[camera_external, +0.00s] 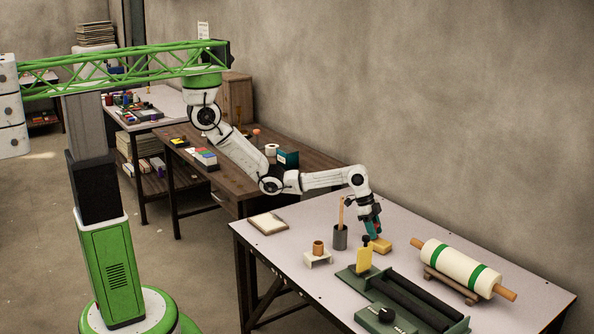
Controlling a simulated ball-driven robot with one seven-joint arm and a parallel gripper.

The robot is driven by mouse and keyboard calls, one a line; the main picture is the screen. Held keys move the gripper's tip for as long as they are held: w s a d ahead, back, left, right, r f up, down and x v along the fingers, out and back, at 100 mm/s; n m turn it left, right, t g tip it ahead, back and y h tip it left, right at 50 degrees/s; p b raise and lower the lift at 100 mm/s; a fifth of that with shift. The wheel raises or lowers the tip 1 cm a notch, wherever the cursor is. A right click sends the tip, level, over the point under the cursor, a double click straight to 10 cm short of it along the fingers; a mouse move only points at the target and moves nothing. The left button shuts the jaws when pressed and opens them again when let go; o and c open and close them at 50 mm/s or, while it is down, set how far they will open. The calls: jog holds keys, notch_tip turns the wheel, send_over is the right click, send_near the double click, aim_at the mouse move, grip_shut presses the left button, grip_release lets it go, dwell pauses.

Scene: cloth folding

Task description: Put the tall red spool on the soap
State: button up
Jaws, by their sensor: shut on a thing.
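My gripper (375,234) is at the far middle of the light table, pointing down just above a tan-yellow block (381,245) that looks like the soap. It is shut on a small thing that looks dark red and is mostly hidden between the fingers. It may be the tall red spool, but it is too small to tell for sure. I cannot tell whether the held thing touches the block. No other red spool shows clearly on this table.
A yellow piece (364,260) with a dark knob stands close in front of my gripper. A dark cup (340,238) with a stick is left of it. A green-striped roller (457,268) lies right, and a green frame with black bars (411,304) lies in front.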

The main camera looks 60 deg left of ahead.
jog(key=o, duration=1)
jog(key=shift+f, duration=0.1)
jog(key=shift+o, duration=0.2)
jog(key=p+v, duration=0.1)
jog(key=v, duration=1.1)
jog(key=s+a+r+n+y+p, duration=0.1)
jog(key=s+a+n+p, duration=0.5)
jog(key=a, duration=0.8)
jog(key=s+a+r+n+y+p, duration=0.1)
jog(key=s+a+n+p, duration=0.5)
jog(key=s+a+p, duration=0.6)
jog(key=s+a+y, duration=0.1)
jog(key=s+a, duration=0.1)
jog(key=s, duration=0.3)
jog(key=shift+s+a+n+g+p, duration=0.2)
jog(key=shift+s+n+g+p, duration=0.1)
jog(key=shift+g, duration=0.1)
